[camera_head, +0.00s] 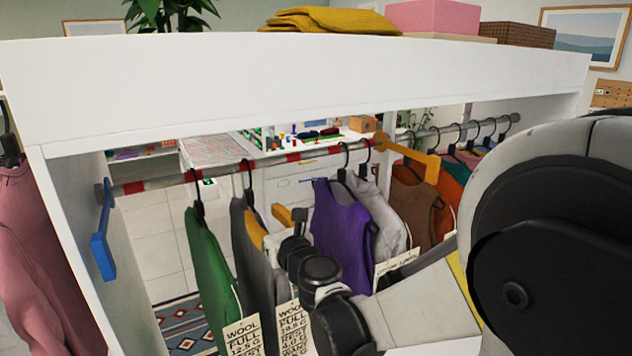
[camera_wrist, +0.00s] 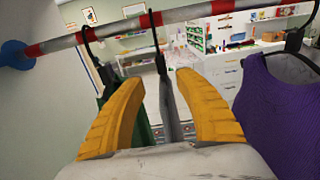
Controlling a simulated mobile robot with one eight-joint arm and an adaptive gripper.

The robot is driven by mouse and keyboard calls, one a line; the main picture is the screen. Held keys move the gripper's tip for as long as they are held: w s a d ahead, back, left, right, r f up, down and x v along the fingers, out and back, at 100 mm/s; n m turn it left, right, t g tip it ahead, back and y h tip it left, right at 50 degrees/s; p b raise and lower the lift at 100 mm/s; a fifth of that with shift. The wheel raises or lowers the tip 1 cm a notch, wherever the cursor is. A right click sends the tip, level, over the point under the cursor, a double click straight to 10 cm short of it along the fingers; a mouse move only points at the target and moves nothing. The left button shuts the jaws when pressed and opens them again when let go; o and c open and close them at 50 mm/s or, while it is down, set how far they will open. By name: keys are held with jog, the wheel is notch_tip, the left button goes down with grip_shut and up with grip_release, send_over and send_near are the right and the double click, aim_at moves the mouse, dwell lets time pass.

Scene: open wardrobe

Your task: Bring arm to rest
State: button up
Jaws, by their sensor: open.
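My gripper (camera_head: 273,228) is inside the open wardrobe, below the hanging rail (camera_head: 150,183) with red and white bands. In the wrist view its two yellow fingers (camera_wrist: 158,95) stand apart. A grey garment (camera_head: 251,265) hangs between or just beyond the fingers; I cannot tell whether they touch it. A green garment (camera_head: 207,265) hangs left of the gripper and a purple garment (camera_head: 340,225) hangs right of it. My arm comes in from the right and hides part of the garments behind it.
A blue bracket (camera_head: 103,240) is at the rail's left end and a yellow bracket (camera_head: 415,160) stands farther right. More garments (camera_head: 412,200) hang on the right. The white top panel (camera_head: 300,85) spans above the arm. A pink garment (camera_head: 35,255) hangs outside at left.

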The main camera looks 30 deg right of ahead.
jog(key=shift+s, duration=0.55)
jog(key=s+a+f+n+g+y+b, duration=0.45)
jog(key=s+a+n, duration=0.5)
jog(key=n, duration=0.95)
jog(key=s+d+f+n+g+h, duration=0.2)
jog(key=s+d+f+n+g, duration=0.1)
jog(key=s+f+n, duration=0.3)
jog(key=s+d+f+n+g+h+b, duration=0.1)
jog(key=s+d+f+n+g+h, duration=0.2)
jog(key=s+f+n, duration=0.3)
jog(key=s+d+n, duration=0.1)
jog(key=s+n, duration=0.3)
jog(key=shift+s+d+f+n+b, duration=0.2)
jog(key=shift+s+d+n+b, duration=0.1)
jog(key=shift+s, duration=0.1)
